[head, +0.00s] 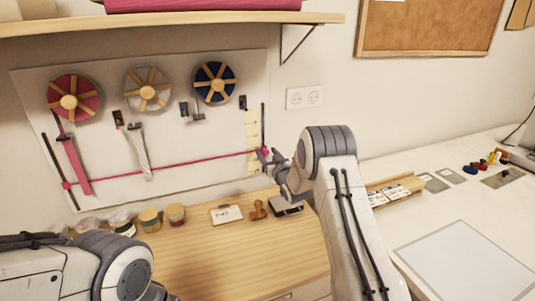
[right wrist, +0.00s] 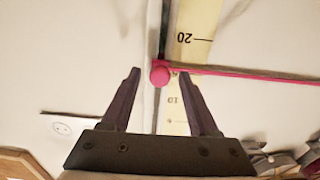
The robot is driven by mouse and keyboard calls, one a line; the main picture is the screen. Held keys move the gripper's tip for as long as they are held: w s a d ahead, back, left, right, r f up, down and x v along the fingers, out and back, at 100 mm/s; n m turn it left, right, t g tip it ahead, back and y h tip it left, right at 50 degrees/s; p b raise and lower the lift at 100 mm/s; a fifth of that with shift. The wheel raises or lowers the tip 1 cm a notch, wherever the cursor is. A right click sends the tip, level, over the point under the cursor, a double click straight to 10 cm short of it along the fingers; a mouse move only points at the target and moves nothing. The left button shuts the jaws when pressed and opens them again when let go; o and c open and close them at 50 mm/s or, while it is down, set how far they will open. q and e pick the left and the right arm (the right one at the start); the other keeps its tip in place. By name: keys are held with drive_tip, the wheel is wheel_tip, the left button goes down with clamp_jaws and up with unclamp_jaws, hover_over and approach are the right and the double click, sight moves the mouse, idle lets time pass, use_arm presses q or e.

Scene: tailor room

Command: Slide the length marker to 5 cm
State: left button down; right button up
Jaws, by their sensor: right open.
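The length marker is a pink line (head: 180,168) stretched across the white wall panel, with a pink knob (head: 66,185) at its left end. Its right-end knob shows in the right wrist view (right wrist: 159,73), on a dark vertical rail beside a cream ruler strip (right wrist: 196,22). There the line crosses the ruler between the upside-down 20 and a number that looks like 10. My right gripper (head: 270,158) is open, with its fingertips (right wrist: 158,74) on either side of the right knob; contact cannot be told. My left gripper is out of view; only my left arm shows.
Three ribbon spools, crimson (head: 76,98), white (head: 147,90) and navy (head: 214,83), hang above the line with ribbon ends below. A wooden cabinet top (head: 215,255) holds several jars, a card and a stamp. A shelf (head: 170,22) overhangs the panel.

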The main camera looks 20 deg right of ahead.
clamp_jaws()
idle(1.4)
